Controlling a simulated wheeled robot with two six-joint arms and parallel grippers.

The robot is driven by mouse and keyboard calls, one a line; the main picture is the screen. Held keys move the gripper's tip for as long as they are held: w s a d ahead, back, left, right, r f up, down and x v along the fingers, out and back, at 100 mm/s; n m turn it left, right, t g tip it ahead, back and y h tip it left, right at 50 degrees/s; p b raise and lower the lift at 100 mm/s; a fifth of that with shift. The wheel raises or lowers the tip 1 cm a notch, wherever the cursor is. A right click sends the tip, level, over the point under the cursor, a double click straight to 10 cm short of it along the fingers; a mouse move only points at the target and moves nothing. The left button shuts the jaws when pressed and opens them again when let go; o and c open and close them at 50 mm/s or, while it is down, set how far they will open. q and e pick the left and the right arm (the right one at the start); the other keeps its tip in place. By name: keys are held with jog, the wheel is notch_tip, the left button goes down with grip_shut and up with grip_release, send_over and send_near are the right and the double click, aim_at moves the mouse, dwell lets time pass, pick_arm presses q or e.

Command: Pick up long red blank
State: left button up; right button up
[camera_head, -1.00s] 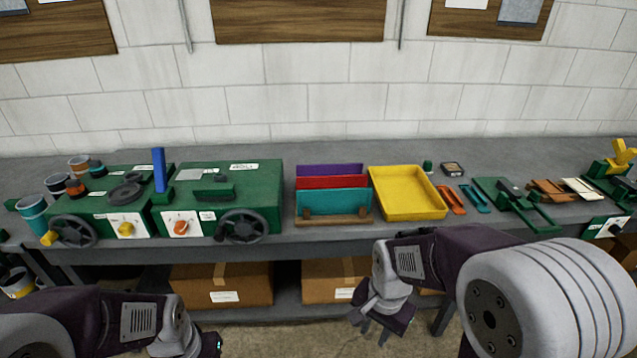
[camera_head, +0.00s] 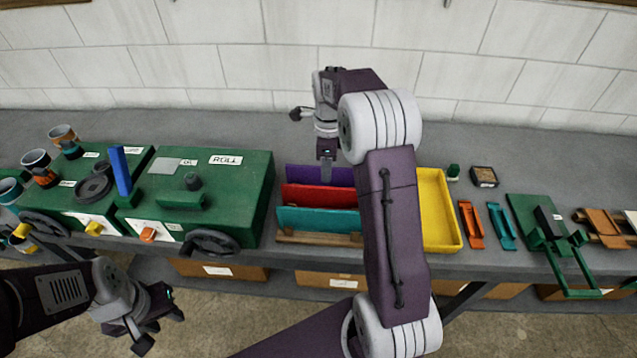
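The long red blank (camera_head: 315,197) stands on edge in a wooden rack (camera_head: 318,239), between a purple blank (camera_head: 312,175) behind and a teal blank (camera_head: 315,220) in front. My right arm covers the right ends of the blanks. My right gripper (camera_head: 311,136) is above and behind the rack, its fingers spread and nothing between them. One finger points down near the purple blank; I cannot tell whether it touches. My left gripper (camera_head: 161,330) is open and empty, low in front of the bench at the left.
A green machine marked ROLL (camera_head: 238,190) stands left of the rack. A yellow tray (camera_head: 437,215), partly behind my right arm, is to the right, with orange (camera_head: 470,224) and teal (camera_head: 502,226) tools beyond it. The bench behind the rack is clear up to the wall.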

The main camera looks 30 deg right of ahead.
aim_at(325, 190)
jog(key=shift+s+a+r, duration=0.2)
jog(key=shift+s+r, duration=0.1)
jog(key=f, duration=0.3)
jog(key=f+p, duration=0.1)
jog(key=f, duration=0.5)
jog(key=shift+w+a+p, duration=0.1)
jog(key=shift+a+p, duration=0.15)
jog(key=shift+p, duration=0.05)
jog(key=shift+w+d+f, duration=0.15)
jog(key=shift+f, duration=0.05)
pick_arm(q)
jog(key=shift+s+a+r, duration=0.1)
jog(key=shift+r, duration=0.35)
jog(key=shift+s+a+r, duration=0.1)
jog(key=shift+r, duration=0.3)
pick_arm(e)
jog(key=shift+r, duration=0.1)
grip_shut()
